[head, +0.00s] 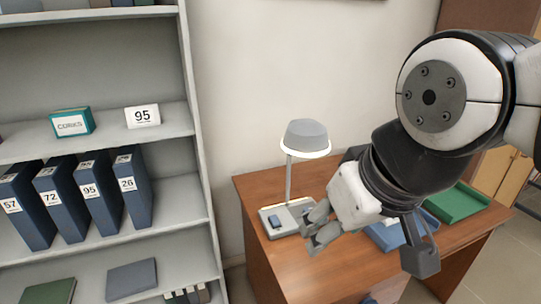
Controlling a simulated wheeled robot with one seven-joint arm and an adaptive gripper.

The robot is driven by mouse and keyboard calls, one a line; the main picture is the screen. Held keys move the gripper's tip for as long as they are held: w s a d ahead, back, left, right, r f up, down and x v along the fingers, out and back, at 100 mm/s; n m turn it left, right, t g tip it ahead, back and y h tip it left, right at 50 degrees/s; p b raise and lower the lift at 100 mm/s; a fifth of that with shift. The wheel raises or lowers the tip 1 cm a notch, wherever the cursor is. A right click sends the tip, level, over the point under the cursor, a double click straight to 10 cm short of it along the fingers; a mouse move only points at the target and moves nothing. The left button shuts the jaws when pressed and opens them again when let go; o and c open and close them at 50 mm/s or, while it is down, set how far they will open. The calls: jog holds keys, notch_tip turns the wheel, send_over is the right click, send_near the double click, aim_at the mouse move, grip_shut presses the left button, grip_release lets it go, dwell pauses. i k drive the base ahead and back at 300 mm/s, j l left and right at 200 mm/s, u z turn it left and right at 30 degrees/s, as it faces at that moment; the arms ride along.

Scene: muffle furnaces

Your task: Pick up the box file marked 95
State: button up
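The box file marked 95 (97,197) is dark blue with a white label. It stands upright in a row on the shelf at the left, between the box file marked 72 (62,206) and the box file marked 26 (132,191). The box file marked 57 (22,212) stands at the row's left end. My gripper (370,250) is open, its fingers spread wide, with nothing seen between them. It hangs in front of the desk, well to the right of the shelf and apart from the box files.
A white card reading 95 (142,117) and a teal CORKS box (72,123) stand on the shelf board above the files. The bookcase's side panel (203,140) rises right of the files. The wooden desk (285,262) bears a lamp (305,137) and a green tray (455,203).

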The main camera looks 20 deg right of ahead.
aim_at(96, 179)
jog(key=z, duration=1.15)
jog(key=u, duration=2.15)
